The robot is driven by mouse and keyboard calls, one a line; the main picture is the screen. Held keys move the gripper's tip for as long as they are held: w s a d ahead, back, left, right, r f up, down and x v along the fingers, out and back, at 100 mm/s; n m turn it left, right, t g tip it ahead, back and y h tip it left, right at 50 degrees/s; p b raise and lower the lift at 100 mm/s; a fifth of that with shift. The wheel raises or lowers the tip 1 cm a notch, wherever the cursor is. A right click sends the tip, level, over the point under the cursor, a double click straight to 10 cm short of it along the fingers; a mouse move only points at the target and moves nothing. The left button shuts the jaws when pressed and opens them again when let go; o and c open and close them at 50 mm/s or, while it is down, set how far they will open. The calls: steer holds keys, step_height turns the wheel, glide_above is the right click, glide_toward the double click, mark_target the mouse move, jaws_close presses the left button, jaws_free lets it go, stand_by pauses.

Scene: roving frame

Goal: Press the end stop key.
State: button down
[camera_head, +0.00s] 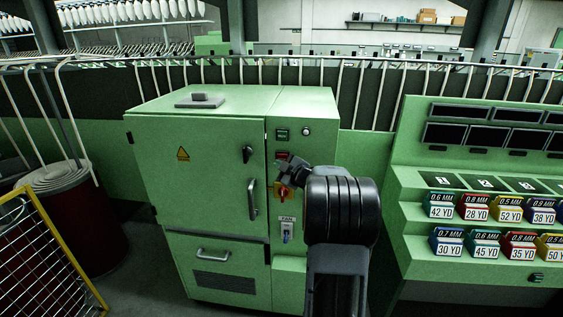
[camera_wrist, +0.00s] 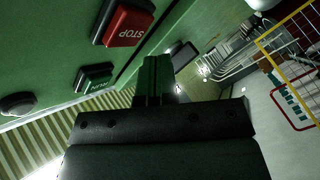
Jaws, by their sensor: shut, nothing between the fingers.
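The red key marked STOP (camera_wrist: 128,24) is on the green cabinet's panel, large at the top of the wrist view. In the head view the red key (camera_head: 282,154) shows just above my gripper, partly crowded by it. My gripper (camera_head: 283,165) is shut and empty, close to the panel. In the wrist view my shut fingers (camera_wrist: 153,68) point along the panel, below and right of the STOP key, with a visible gap in the picture. Depth between fingertips and panel is hard to judge. I see no sign that the key is pushed in.
A green key (camera_wrist: 95,77) and a round dark knob (camera_wrist: 18,104) are near the STOP key. A red-yellow rotary switch (camera_head: 283,192) and a FAN switch (camera_head: 287,231) sit lower. A cabinet handle (camera_head: 252,198) juts out left. A bench with coloured boxes (camera_head: 440,205) stands right.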

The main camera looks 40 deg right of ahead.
steer(key=s+a+b, duration=0.1)
steer(key=s+a, duration=0.1)
steer(key=s, duration=0.1)
steer(key=shift+a, duration=0.4)
stand_by(0.7)
steer(key=s+d+f+m+g+h, duration=0.4)
steer(key=d+f+m+g+h, duration=0.1)
steer(key=d+f+m+h, duration=0.1)
steer(key=s+a+f+m+g, duration=0.3)
steer(key=s+m+g, duration=0.1)
steer(key=s, duration=0.1)
steer(key=s+a+g+y, duration=0.1)
steer(key=s+a, duration=0.3)
steer(key=a, duration=0.5)
steer(key=s+a+g+y, duration=0.1)
steer(key=s+a, duration=0.4)
steer(key=a, duration=0.5)
steer(key=s+a+r+g+y, duration=0.1)
steer(key=s+a+g+y, duration=0.1)
steer(key=s+a, duration=0.3)
steer(key=a+y, duration=0.1)
steer(key=a, duration=0.3)
steer(key=shift+s+a, duration=0.15)
steer(key=shift+a, duration=0.2)
